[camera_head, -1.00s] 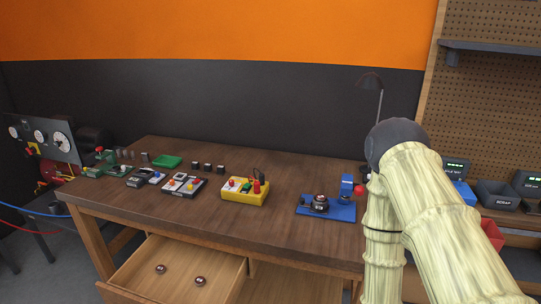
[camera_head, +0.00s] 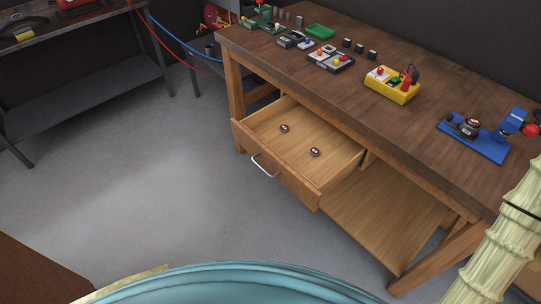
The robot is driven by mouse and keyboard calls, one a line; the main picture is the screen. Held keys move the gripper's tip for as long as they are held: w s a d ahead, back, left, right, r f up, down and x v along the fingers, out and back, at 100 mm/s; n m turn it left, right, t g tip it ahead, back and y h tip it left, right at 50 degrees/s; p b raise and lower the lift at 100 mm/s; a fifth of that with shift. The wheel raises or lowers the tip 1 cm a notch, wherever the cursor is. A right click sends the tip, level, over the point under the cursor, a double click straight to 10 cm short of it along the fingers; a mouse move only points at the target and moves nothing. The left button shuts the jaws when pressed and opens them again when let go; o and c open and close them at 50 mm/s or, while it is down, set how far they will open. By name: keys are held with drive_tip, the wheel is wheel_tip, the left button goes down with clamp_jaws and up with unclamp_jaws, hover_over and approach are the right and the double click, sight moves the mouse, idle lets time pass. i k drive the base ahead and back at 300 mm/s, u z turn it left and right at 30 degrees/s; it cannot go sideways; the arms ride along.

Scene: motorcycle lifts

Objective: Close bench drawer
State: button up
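The bench drawer (camera_head: 276,181) is pulled out from under the wooden workbench (camera_head: 356,96), toward the lower left. A pale metal handle (camera_head: 264,167) is on its front panel. Two small dark round parts lie inside it, one on the left (camera_head: 285,128) and one on the right (camera_head: 315,152). Part of my pale, ribbed arm shows at the right edge, beside the bench's right end and apart from the drawer. My gripper is outside the view, so its state is hidden.
A yellow control box (camera_head: 392,87), a blue fixture (camera_head: 474,140) and several small devices stand on the bench top. A lower shelf (camera_head: 385,205) and bench legs are below. Grey floor (camera_head: 150,190) is clear in front of the drawer. A dark table (camera_head: 70,95) stands at left.

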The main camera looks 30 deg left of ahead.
sight(286, 157)
drive_tip(key=u, duration=2.45)
drive_tip(key=k, duration=0.75)
drive_tip(key=z, duration=0.65)
drive_tip(key=i, duration=0.45)
